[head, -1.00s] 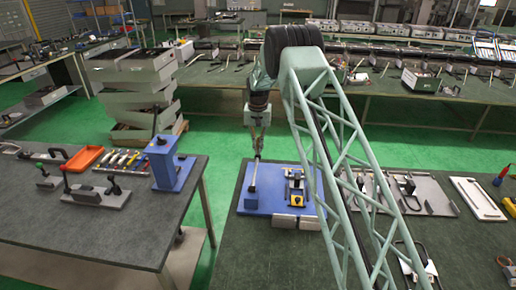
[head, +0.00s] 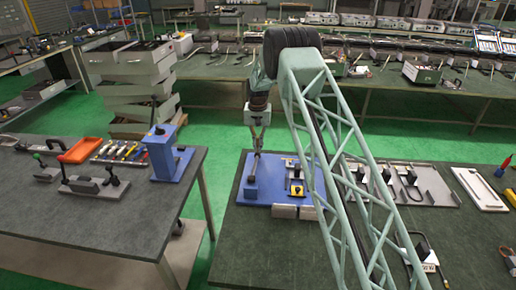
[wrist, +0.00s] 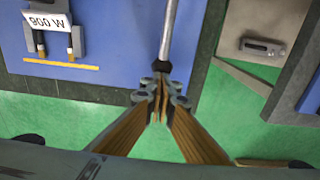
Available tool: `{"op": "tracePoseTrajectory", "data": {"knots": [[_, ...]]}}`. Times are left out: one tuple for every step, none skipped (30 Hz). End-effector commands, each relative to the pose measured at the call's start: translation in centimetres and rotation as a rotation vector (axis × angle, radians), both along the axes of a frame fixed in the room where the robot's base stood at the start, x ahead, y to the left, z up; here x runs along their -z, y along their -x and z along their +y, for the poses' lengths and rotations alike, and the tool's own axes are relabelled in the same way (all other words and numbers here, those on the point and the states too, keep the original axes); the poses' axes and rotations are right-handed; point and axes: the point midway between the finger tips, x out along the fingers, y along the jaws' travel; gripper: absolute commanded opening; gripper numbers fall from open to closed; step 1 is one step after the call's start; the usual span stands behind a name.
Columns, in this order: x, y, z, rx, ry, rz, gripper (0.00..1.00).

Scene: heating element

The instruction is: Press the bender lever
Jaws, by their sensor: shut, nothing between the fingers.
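The bender's blue base plate (head: 285,203) lies on the right-hand table. Its lever (head: 254,172) is a thin grey rod rising from a block near the plate's left side. My gripper (head: 257,148) is shut and points down at the lever's upper end. In the wrist view, the lever (wrist: 167,32) runs down from the top edge to a dark tip just beyond my gripper's fingertips (wrist: 160,88). The tip looks very close to the fingers; I cannot tell whether they touch. Nothing shows between the fingers.
A yellow-and-black switch (head: 296,190) sits on the plate, beside a fixture labelled 900 W (wrist: 45,24) in the wrist view. Grey blocks (head: 285,211) lie at its front edge. A blue stand (head: 161,157) is on the left table. A green floor gap separates the tables.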

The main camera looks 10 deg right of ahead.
Motion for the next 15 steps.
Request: {"op": "tracePoseTrajectory", "data": {"knots": [[1.1, 0.7, 0.1, 0.000, -0.001, 0.016, 0.00], [1.2, 0.7, 0.1, 0.000, 0.000, 0.017, 0.00], [1.2, 0.7, 0.1, 0.000, 0.000, 0.017, 0.00], [1.2, 0.8, 0.1, 0.000, 0.000, 0.018, 0.00], [1.3, 0.8, 0.1, 0.000, -0.001, 0.019, 0.00], [1.3, 0.8, 0.1, 0.000, -0.001, 0.019, 0.00], [1.3, 0.8, 0.1, 0.000, 0.000, 0.020, 0.00], [1.3, 0.8, 0.1, 0.000, 0.000, 0.020, 0.00], [1.2, 0.8, 0.0, 0.000, 0.000, 0.020, 0.00], [1.2, 0.8, 0.0, 0.000, 0.000, 0.020, 0.00], [1.1, 0.7, 0.0, 0.000, 0.000, 0.020, 0.00], [0.9, 0.6, 0.0, 0.000, 0.000, 0.020, 0.00], [0.7, 0.5, 0.0, 0.000, 0.000, 0.020, 0.00], [0.5, 0.4, -0.1, 0.000, -0.001, 0.019, 0.00], [0.2, 0.2, -0.1, 0.000, 0.000, 0.018, 0.00]]}}
